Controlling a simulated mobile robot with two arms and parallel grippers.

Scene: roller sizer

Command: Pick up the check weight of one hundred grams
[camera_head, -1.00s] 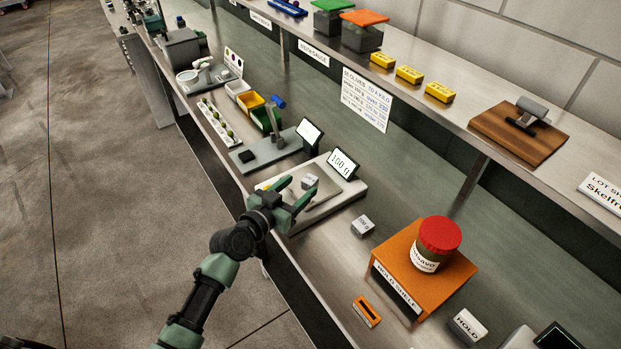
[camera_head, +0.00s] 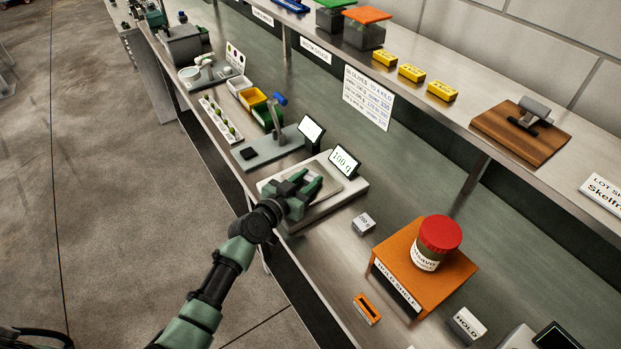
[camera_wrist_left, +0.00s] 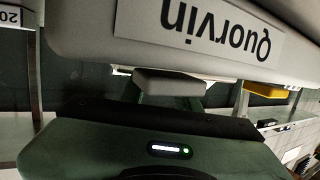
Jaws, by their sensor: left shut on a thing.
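My left gripper (camera_head: 308,184) is over the pan of the scale (camera_head: 346,199) in the head view, shut on the small check weight, which its fingers hide there. The scale's display (camera_head: 344,160) reads 100 g. In the wrist view a pale grey block (camera_wrist_left: 170,83) shows beyond the dark edge of my gripper; I cannot tell surely whether it is the weight. The scale's label (camera_wrist_left: 215,30), "Quorvin", appears upside down above it. A second grey weight (camera_head: 364,223) stands on the bench right of the scale. My right gripper is not in view.
An orange hold shelf (camera_head: 450,285) with a red-lidded jar (camera_head: 438,244) stands to the right. An orange holder (camera_head: 367,309) lies near the front edge. A gauge stand (camera_head: 262,150) is left of the scale. The raised back shelf (camera_head: 470,100) overhangs behind.

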